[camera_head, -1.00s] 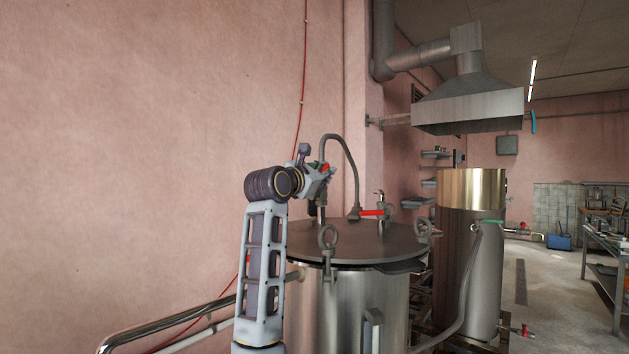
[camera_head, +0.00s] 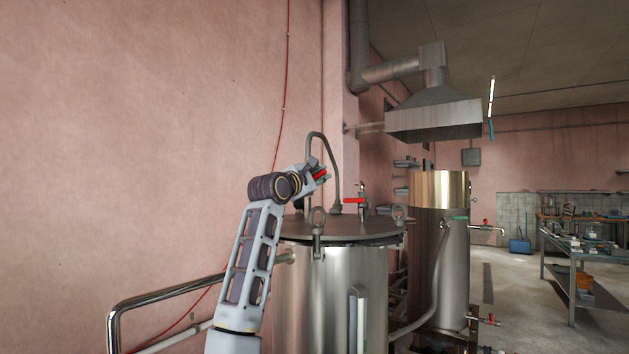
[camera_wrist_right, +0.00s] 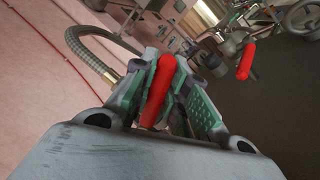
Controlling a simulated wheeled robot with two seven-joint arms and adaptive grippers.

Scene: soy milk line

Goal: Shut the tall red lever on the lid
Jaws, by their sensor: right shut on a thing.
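The tall red lever (camera_wrist_right: 158,92) stands between the green-padded fingers of my right gripper (camera_wrist_right: 165,100) in the right wrist view. My right gripper (camera_head: 317,174) is shut on it, above the back left of the lid. In the head view only a bit of the red lever (camera_head: 320,174) shows at the fingertips. The round dark lid (camera_head: 350,229) lies on a steel vessel. A second, shorter red lever (camera_head: 355,200) sits on a fitting further right on the lid, apart from my gripper. It also shows in the right wrist view (camera_wrist_right: 246,62). My left gripper is not in view.
A grey hose (camera_head: 332,150) arches up just behind my right gripper. Eye bolts and clamps (camera_head: 318,228) stand on the lid's rim. A pink wall (camera_head: 150,130) is close on the left, with a metal rail (camera_head: 160,293) below. A second tank (camera_head: 440,250) stands to the right.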

